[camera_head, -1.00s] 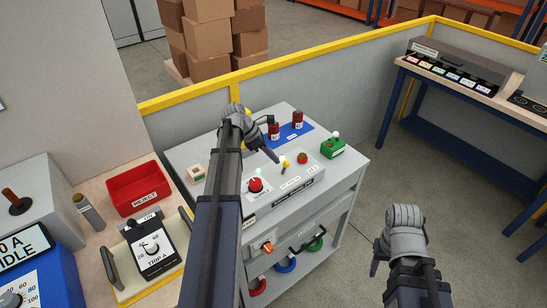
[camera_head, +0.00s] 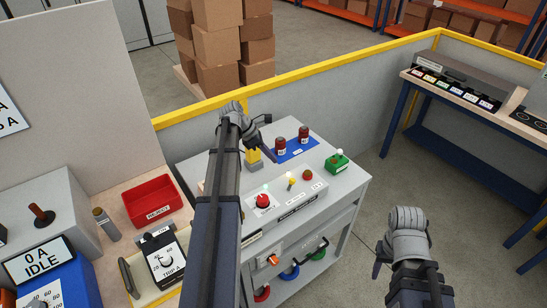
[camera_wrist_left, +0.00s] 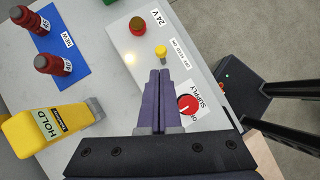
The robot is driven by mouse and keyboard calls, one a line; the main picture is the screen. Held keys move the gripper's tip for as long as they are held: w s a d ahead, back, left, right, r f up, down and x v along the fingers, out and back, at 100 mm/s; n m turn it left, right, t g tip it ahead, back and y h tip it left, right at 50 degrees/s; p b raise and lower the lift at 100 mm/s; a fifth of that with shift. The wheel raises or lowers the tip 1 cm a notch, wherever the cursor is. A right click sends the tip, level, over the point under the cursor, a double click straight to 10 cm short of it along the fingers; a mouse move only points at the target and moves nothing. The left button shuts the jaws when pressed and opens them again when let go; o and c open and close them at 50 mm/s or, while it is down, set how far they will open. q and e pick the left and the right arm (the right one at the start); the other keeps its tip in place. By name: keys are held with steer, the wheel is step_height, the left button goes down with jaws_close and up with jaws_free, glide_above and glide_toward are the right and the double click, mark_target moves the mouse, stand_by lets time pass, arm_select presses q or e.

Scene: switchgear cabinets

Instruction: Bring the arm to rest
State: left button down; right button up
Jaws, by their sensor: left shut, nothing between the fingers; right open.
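My left gripper (camera_head: 268,152) is over the grey cabinet top (camera_head: 325,195), its fingers pointing down. In the left wrist view its fingers (camera_wrist_left: 159,85) are together with nothing between them. They appear beside a small yellow switch (camera_wrist_left: 161,51) and the red supply knob (camera_wrist_left: 187,104); the exact height above the panel cannot be told. My left arm (camera_head: 222,185) crosses the head view and hides part of the cabinet. My right gripper (camera_head: 378,262) is at the lower right, away from the cabinet; its fingers are mostly hidden.
A yellow HOLD device (camera_wrist_left: 50,128) and two red cylinders (camera_wrist_left: 52,65) on a blue mat (camera_wrist_left: 68,30) stand near the left gripper. A green block (camera_head: 337,162) sits at the cabinet's right. A red tray (camera_head: 153,201) lies left.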

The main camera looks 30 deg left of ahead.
arm_select(q)
steer(key=shift+a+r, duration=0.2)
steer(key=shift+r, duration=0.2)
steer(key=s+d+f+m+g+y+b, duration=0.1)
steer(key=s+d+f+m+b, duration=0.15)
steer(key=d+m, duration=0.35)
steer(key=s+d+f+m+g+y+b, duration=0.1)
steer(key=s+d+f+m, duration=0.15)
steer(key=d, duration=0.65)
steer(key=s+d+f+m+g+y+b, duration=0.1)
steer(key=s+d+f+m+g+b, duration=0.15)
steer(key=d+m, duration=0.35)
steer(key=s+d+f+m+y+b, duration=0.2)
steer(key=s+d+f+m, duration=0.1)
steer(key=s+d+m, duration=0.3)
steer(key=s+d+f+m+y+b, duration=0.2)
steer(key=s+d+f+m, duration=0.1)
steer(key=s+d+m, duration=0.3)
steer(key=d+m, duration=0.2)
steer(key=m, duration=0.1)
steer(key=shift+s+d+f+m+t, duration=0.2)
steer(key=shift+d+f+m+t, duration=0.05)
steer(key=shift+d+m+t, duration=0.1)
